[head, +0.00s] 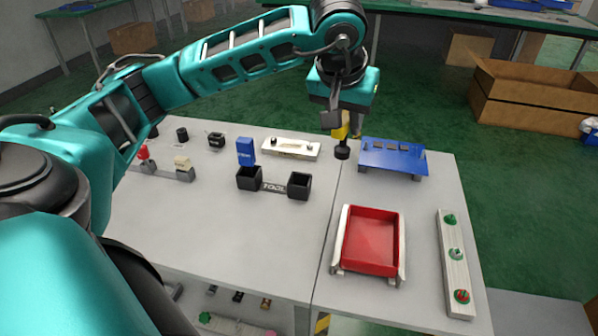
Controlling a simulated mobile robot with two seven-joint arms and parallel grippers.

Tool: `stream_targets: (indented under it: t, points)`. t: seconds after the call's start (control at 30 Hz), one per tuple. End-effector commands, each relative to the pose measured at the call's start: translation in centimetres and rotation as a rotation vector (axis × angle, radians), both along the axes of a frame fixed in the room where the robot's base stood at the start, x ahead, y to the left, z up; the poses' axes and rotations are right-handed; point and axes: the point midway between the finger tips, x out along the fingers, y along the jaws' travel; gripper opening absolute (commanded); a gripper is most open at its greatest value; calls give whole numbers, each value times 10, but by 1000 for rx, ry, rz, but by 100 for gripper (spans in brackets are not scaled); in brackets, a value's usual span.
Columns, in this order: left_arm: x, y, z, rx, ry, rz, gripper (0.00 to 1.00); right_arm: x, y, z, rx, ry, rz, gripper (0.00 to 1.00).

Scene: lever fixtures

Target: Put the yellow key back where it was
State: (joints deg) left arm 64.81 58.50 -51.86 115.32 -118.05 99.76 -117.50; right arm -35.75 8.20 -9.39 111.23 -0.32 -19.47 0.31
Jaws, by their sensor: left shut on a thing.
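The yellow key (341,132) is at the back of the table, right of its middle. My left gripper (334,120) reaches over the table from the left and is shut on the key, pointing down and partly hiding it. A short black round fixture (342,150) stands directly below the key. I cannot tell whether the key sits in that fixture or just above it. My right gripper is not in view.
A blue slotted rack (380,156) stands close to the right of the key. A white fixture (291,148) lies to its left. Black holders (299,187), one with a blue block (246,150), a red tray (370,239) and a button strip (455,264) stand nearer.

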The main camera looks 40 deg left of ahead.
Motion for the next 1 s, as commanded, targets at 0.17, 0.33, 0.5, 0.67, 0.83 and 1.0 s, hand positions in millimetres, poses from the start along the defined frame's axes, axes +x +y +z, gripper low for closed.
stream_targets:
  t: [0.17,0.33,0.5,0.67,0.83,1.0]
  points:
    - [-3,55,34,-1,0,131,0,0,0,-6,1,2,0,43]
    - [-12,85,53,1,-1,193,0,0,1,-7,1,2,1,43]
    - [-15,93,44,2,3,210,0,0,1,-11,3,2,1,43]
    - [-16,92,5,2,5,208,0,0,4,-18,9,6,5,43]
    - [-16,92,-39,3,4,208,0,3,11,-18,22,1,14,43]
    - [-16,92,-80,1,4,207,0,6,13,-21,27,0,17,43]
